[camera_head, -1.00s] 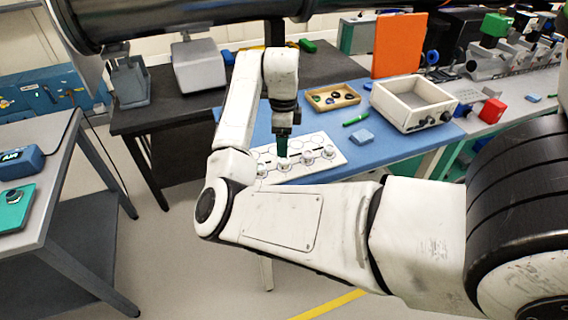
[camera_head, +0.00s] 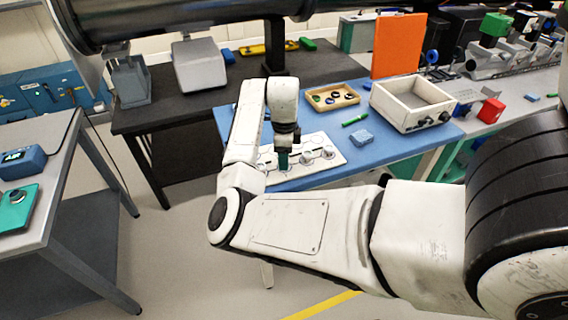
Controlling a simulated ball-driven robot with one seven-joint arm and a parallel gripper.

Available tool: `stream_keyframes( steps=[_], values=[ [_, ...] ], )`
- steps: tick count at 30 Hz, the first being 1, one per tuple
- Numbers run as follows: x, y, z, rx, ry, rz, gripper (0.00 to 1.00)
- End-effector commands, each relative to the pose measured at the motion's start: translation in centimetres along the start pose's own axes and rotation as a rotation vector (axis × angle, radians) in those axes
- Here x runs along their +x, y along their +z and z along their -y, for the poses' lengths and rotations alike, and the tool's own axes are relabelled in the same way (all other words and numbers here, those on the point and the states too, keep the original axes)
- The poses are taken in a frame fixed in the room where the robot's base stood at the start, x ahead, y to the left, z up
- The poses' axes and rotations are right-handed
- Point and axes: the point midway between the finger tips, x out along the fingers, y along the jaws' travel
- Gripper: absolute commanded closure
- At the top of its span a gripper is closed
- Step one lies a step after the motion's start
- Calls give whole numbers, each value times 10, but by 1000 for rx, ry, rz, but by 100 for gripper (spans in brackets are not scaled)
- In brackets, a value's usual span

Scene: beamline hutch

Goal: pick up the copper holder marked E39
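A white board (camera_head: 335,160) with round outlined places lies on the blue table mat, with several small round holders on it. One holder (camera_head: 328,153) shows to the right of my gripper and another (camera_head: 307,157) stands closer to it. The marks are too small to read, so I cannot tell which holder is E39, and no copper colour is clear. My gripper (camera_head: 283,168) points down, low over the middle of the board. Its dark green fingers hide what is right below them. I cannot tell whether they are open or shut, or touching a holder.
On the blue table (camera_head: 385,155) are a wooden tray (camera_head: 333,106) of small parts, a green pen (camera_head: 354,122), a blue block (camera_head: 361,138) and a cream open box (camera_head: 385,108). An orange panel (camera_head: 397,45) stands behind. A dark bench (camera_head: 175,110) is at the left.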

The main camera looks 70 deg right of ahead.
Motion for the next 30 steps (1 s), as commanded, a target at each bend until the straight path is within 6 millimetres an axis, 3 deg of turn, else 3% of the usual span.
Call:
stream_keyframes(
  steps=[2, 14, 23, 30],
  values=[
    [0, 0, 0, 0, 0, 0, 59],
    [0, 0, 0, 0, 0, 0, 98],
    [-2, 0, 0, 0, -1, 0, 98],
    [-22, 1, 1, 2, -3, 2, 98]
  ],
)
